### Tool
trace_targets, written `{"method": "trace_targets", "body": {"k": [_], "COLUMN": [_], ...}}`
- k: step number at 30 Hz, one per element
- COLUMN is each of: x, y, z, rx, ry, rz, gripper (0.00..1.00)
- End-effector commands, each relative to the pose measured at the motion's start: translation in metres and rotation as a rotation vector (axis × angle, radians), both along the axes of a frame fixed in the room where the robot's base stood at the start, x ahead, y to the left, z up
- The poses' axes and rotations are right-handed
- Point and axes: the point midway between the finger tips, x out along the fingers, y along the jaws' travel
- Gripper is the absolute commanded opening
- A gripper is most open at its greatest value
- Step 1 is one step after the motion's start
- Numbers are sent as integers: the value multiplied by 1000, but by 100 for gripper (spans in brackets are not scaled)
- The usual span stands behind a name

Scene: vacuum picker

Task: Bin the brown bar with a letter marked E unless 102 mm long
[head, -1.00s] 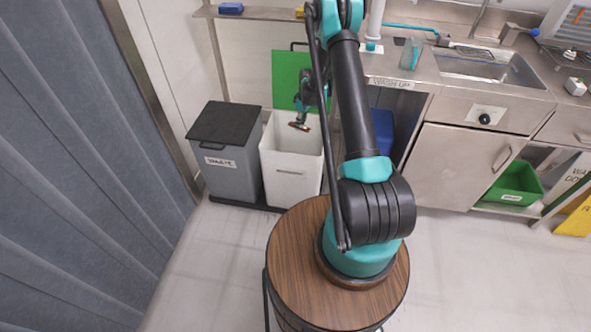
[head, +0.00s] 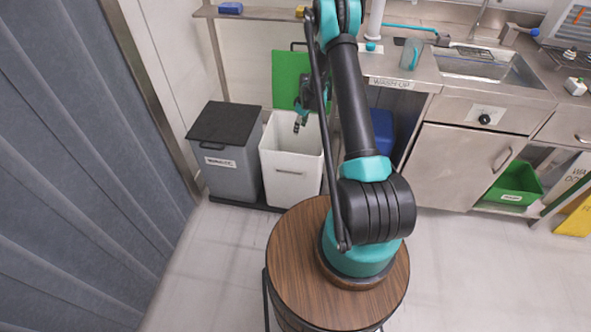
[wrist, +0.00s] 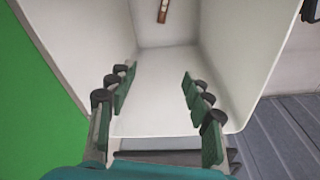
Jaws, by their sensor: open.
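My gripper (wrist: 160,95) is open and empty in the wrist view, pointing down into the white bin (wrist: 225,50). In the head view my gripper (head: 298,124) hangs over the mouth of the same white bin (head: 291,175), whose green lid (head: 290,78) stands raised behind it. The brown bar (wrist: 163,11) shows at the top of the wrist view, inside the bin and clear of my fingers, with a pale patch on it. I cannot read a letter there. The bar does not show in the head view now.
A grey bin with a black closed lid (head: 226,124) stands left of the white bin. A steel counter with a sink (head: 485,65) is to the right, with a green crate (head: 514,185) below. A grey curtain (head: 70,170) hangs at the left.

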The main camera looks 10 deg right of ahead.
Motion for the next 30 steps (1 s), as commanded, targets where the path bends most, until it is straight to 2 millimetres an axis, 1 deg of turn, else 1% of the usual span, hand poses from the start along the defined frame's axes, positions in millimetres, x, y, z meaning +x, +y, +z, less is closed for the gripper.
{"method": "trace_targets", "body": {"k": [5,8,18,21,24,30], "x": [-1,-2,-8,-9,-10,-11], "y": [-1,-3,-10,-12,-13,-14], "z": [7,20,84,99,110,119], "rx": [0,0,0,0,0,0], "ry": [0,0,0,0,0,0], "rz": [0,-1,-1,-1,0,0], "gripper": [51,51,51,51,51,51]}}
